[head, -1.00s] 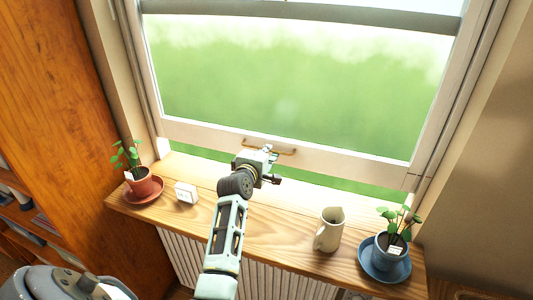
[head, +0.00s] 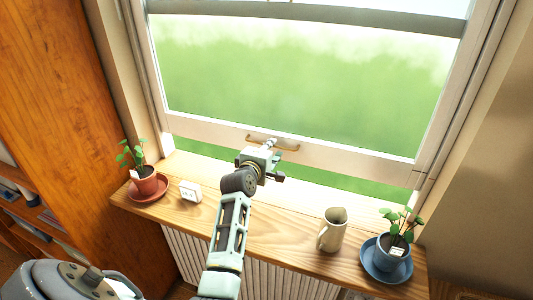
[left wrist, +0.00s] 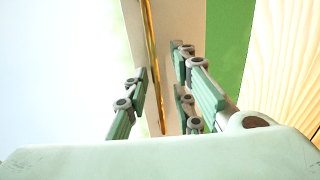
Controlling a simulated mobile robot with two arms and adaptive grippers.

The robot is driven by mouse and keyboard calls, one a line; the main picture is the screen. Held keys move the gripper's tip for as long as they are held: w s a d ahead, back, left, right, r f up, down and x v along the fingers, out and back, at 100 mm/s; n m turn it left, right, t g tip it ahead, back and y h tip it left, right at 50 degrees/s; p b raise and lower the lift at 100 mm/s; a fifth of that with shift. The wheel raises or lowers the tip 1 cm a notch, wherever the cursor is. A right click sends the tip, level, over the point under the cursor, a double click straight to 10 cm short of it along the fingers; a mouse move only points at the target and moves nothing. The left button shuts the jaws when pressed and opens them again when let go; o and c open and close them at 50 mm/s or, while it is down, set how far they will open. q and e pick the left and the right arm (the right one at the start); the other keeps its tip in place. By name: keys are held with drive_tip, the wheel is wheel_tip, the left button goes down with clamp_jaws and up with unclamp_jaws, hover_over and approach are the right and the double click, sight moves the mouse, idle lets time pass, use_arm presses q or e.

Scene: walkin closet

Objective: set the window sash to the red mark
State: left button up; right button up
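The window sash (head: 200,122) is a white-framed pane, raised a little, with a green strip of outdoors showing beneath its bottom rail. A brass handle (head: 285,147) is fixed on that rail. My left gripper (head: 268,145) is at the handle. In the left wrist view, the handle (left wrist: 152,60) runs between its parted green fingers (left wrist: 160,75); contact with the handle cannot be made out. I cannot make out a red mark in either view. My right gripper is not in view.
A wooden sill (head: 275,217) lies below. It bears a plant in a terracotta pot (head: 147,182), a small white block (head: 190,192), a cream jug (head: 333,230) and a plant in a blue pot (head: 390,252). A wooden cabinet (head: 50,90) stands left.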

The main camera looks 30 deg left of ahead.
use_arm(q)
drive_tip(key=v, duration=1.1)
drive_tip(key=shift+s, duration=0.35)
drive_tip(key=shift+d, duration=0.1)
